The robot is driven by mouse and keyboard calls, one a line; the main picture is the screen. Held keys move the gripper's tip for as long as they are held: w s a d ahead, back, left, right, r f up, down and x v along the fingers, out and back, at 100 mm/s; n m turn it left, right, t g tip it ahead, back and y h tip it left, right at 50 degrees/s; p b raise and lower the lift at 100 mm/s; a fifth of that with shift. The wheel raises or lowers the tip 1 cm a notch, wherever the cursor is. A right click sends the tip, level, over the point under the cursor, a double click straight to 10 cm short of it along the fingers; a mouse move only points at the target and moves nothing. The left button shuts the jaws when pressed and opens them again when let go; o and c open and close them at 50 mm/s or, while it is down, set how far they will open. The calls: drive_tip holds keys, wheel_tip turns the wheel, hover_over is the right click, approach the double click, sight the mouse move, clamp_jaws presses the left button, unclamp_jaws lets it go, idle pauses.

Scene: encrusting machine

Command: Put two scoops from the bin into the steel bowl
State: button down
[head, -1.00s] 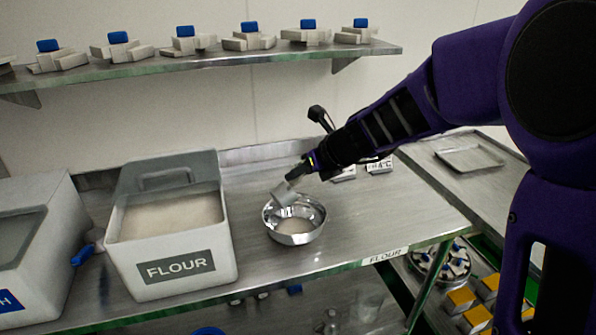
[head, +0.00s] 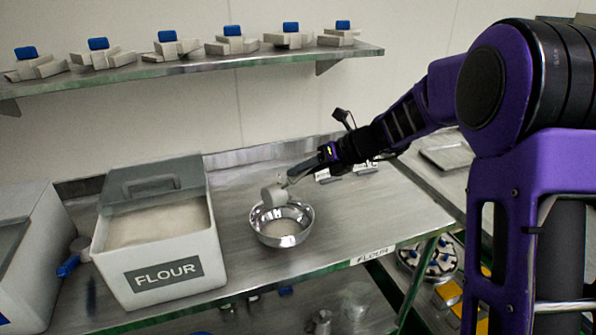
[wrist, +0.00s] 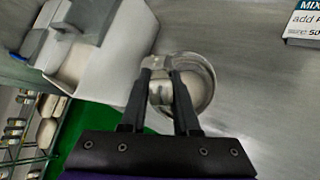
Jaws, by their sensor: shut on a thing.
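The flour bin (head: 165,283) stands on the steel table, open at the front, with pale flour (head: 160,222) inside. The steel bowl (head: 283,238) stands to the right of the bin and has some pale flour in its bottom. My gripper (head: 296,174) is shut on a grey scoop (head: 273,195), held just above the bowl's back left rim. The scoop is tilted; its inside is hidden. In the wrist view my gripper (wrist: 159,78) and the scoop overlap the bowl (wrist: 207,88), beside the bin (wrist: 105,42).
A second bin (head: 30,255) stands at the far left, with a blue-handled scoop (head: 68,266) between the bins. A shelf (head: 200,62) with several blue-topped parts runs above. Small cards (head: 328,175) stand behind.

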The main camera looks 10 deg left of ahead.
drive_tip(key=shift+w+d+f+m+g+y, duration=0.4)
drive_tip(key=shift+w+d+m+g+y, duration=0.15)
drive_tip(key=shift+w, duration=0.2)
drive_tip(key=shift+w+d+f+m+g+y, duration=0.35)
drive_tip(key=shift+w+d+f+g+y, duration=0.1)
drive_tip(key=shift+w+d+y, duration=0.2)
drive_tip(key=shift+w, duration=0.15)
idle(0.9)
drive_tip(key=shift+r, duration=0.1)
